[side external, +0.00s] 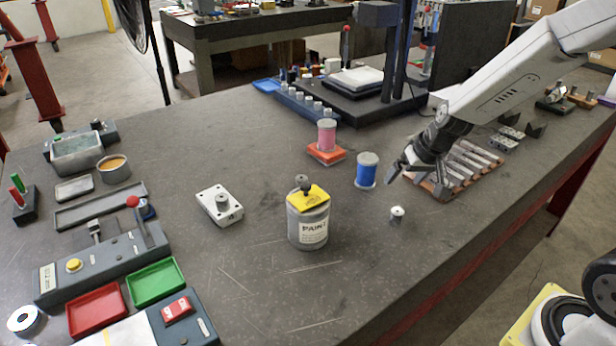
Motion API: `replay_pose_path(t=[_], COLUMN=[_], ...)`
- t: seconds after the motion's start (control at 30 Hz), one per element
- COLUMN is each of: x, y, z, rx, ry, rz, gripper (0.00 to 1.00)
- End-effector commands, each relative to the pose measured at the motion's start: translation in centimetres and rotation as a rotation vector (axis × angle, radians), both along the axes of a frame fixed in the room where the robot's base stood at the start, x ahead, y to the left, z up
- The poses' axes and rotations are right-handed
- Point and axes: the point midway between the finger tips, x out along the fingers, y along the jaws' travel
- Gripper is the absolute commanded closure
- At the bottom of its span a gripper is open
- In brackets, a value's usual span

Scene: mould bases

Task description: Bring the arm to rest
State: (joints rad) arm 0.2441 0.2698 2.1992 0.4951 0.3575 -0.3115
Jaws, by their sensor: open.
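My arm reaches in from the upper right. My gripper (397,172) is open and empty. It hangs above the right part of the table, tilted down and to the left, between the blue spool and a tray of grey bars. Nothing shows between its fingers. The grey workbench (260,140) lies below it.
A blue spool (366,172) and a small metal cylinder (397,215) stand close to my gripper. A paint can (308,220) with a yellow top stands mid-table. A pink spool (326,136) sits on an orange base. Metal bars (470,160) lie right.

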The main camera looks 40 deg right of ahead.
Motion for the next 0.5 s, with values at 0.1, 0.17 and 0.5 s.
replay_pose_path(t=[0.1, 0.17, 0.5], x=[-3.5, -5.3, -11.8], y=[3.0, 4.1, 6.9], z=[-0.1, -0.2, -0.9], rx=[-0.051, -0.077, -0.184], ry=[0.047, 0.069, 0.130], rz=[0.106, 0.155, 0.334], gripper=[0.00, 0.00, 0.00])
